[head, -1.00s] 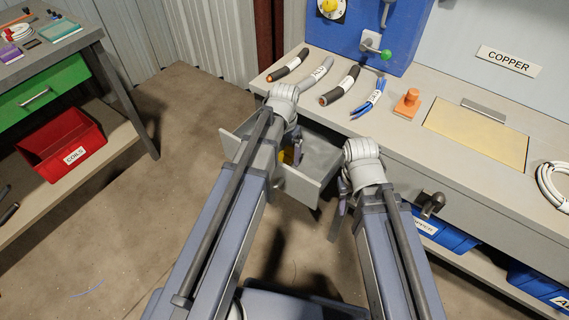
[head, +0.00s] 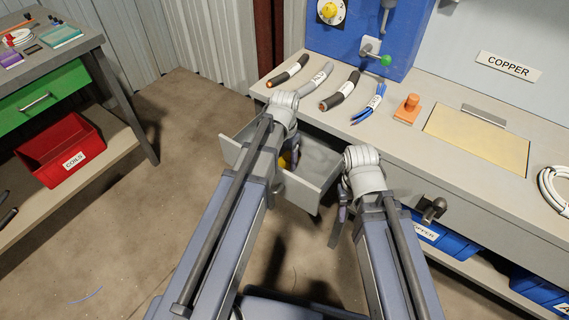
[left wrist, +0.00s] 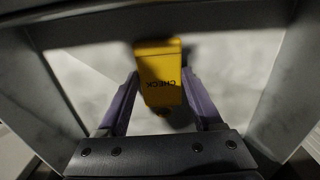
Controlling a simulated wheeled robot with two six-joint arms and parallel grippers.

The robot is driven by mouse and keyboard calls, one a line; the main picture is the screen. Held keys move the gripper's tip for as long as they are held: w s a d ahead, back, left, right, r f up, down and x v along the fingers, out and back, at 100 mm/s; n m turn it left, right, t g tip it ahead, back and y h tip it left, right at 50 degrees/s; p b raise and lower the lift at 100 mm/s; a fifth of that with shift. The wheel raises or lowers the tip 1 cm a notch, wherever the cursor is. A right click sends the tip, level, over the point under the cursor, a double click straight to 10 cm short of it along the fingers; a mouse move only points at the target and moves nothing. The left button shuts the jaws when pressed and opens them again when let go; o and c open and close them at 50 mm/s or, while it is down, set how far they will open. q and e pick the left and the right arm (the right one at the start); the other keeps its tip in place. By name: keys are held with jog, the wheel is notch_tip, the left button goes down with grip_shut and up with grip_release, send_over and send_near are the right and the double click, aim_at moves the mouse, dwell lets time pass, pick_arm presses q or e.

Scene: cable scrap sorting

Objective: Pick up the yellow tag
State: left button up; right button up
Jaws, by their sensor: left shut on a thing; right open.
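In the head view a bit of the yellow tag (head: 285,161) shows beside my left arm, inside the open drawer (head: 318,182); most of my left gripper (head: 294,156) is hidden by the wrist. I cannot tell whether the tag touches the drawer floor. My right gripper (head: 342,208) is open and empty, outside the drawer at its right.
The drawer walls stand close around my left gripper. On the bench (head: 400,140) above lie several cable pieces, an orange stamp-like object (head: 407,109) and a tan plate (head: 478,137). Blue bins (head: 440,232) stand below. A red bin (head: 62,150) is on the left shelf.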

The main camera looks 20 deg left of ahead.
aim_at(285, 163)
pick_arm(q)
jog(key=shift+c, duration=0.5)
notch_tip(285, 163, up, 10)
jog(key=p, duration=1)
pick_arm(e)
notch_tip(285, 163, up, 10)
